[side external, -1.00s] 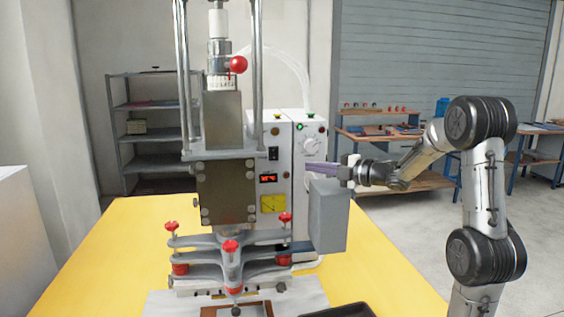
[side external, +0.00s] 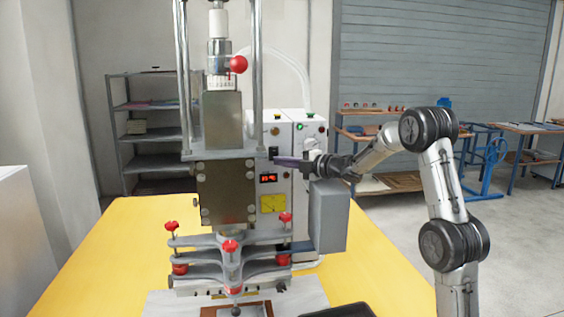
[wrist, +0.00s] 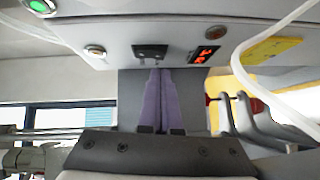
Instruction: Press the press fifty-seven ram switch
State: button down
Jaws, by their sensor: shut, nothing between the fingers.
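The ram switch is a small black rocker (side external: 273,153) on the white front of the press's control box (side external: 290,205). In the wrist view the black switch (wrist: 150,51) sits just above my fingertips. My gripper (side external: 277,161) has its purple fingers closed together and empty, pointing left at the switch in the side view. The fingertips (wrist: 158,72) overlap the switch's lower edge in the side view. I cannot tell whether they touch it. The press (side external: 225,190) stands on the yellow table.
A red display (side external: 268,178) and a yellow label (side external: 273,203) sit below the switch. A grey box (side external: 328,215) stands under my gripper. Red-knobbed clamps (side external: 231,247) are at the press's front. A green button (wrist: 40,6) and a pale hose (wrist: 245,60) show in the wrist view.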

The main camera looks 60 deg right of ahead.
jog(key=shift+w+d+f, duration=0.1)
jog(key=shift+w+d, duration=0.4)
jog(key=shift+w+d+f, duration=0.1)
jog(key=shift+w+d, duration=0.05)
jog(key=shift+d, duration=0.05)
jog(key=s, duration=0.9)
jog(key=s+r, duration=0.1)
jog(key=s, duration=0.3)
jog(key=shift+s+r, duration=0.1)
jog(key=shift+s, duration=0.3)
